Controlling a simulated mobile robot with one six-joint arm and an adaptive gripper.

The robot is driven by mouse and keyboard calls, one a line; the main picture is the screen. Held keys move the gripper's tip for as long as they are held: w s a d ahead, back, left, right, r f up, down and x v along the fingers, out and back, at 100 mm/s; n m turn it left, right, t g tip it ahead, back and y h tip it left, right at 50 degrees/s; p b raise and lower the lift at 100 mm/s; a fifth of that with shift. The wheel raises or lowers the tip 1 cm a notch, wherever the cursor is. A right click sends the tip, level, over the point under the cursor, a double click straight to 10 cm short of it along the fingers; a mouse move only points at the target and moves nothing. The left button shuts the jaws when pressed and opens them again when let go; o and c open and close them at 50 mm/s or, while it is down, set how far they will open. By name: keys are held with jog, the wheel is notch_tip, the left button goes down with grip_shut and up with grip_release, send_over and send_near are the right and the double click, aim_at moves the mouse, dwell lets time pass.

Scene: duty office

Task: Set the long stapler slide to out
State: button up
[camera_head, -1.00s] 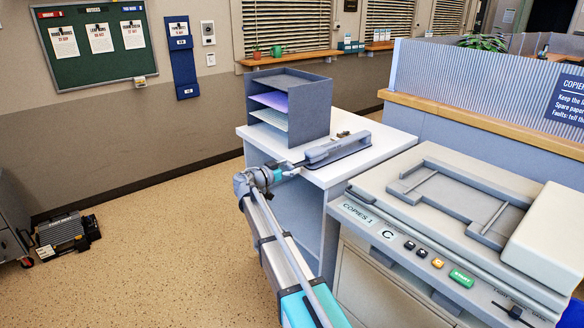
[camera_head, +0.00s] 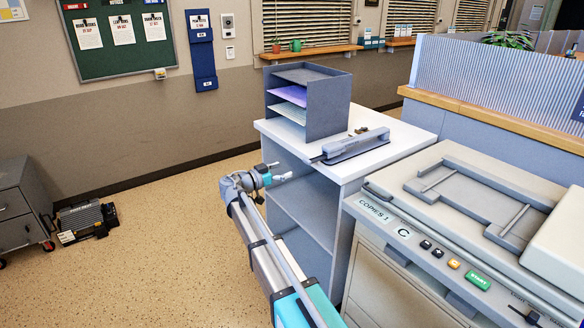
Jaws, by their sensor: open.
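The long stapler (camera_head: 356,146) is grey and lies on the white cabinet top (camera_head: 395,155), to the right of the paper tray stack. A short thin dark piece (camera_head: 316,159) juts from its left end, at the cabinet's edge; it looks like the slide, but is too small to tell how far out it is. My gripper (camera_head: 284,178) is in front of the cabinet's left side, left of and below the stapler. It is open and empty, with a clear gap to the stapler.
A grey letter tray stack (camera_head: 327,107) with papers stands at the back of the cabinet top. A small dark object (camera_head: 361,130) lies behind the stapler. The copier (camera_head: 440,215) stands close at the right. The floor (camera_head: 165,230) to the left is open.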

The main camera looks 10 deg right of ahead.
jog(key=shift+v, duration=0.85)
jog(key=s+d+f+n+g+y, duration=0.5)
jog(key=s+d+f+y, duration=0.2)
jog(key=s+d+f, duration=0.45)
jog(key=s+a+f+n+g+y, duration=0.15)
jog(key=s+f+n+y, duration=0.3)
jog(key=s, duration=0.55)
jog(key=s+a+f+n+g+y, duration=0.1)
jog(key=s+a+f+n+y, duration=0.3)
jog(key=s, duration=0.6)
notch_tip(320, 180, up, 16)
jog(key=d+p, duration=0.1)
jog(key=p, duration=1.3)
jog(key=shift+w+m+y, duration=0.2)
jog(key=shift+m+y, duration=0.15)
jog(key=shift+d+f, duration=0.1)
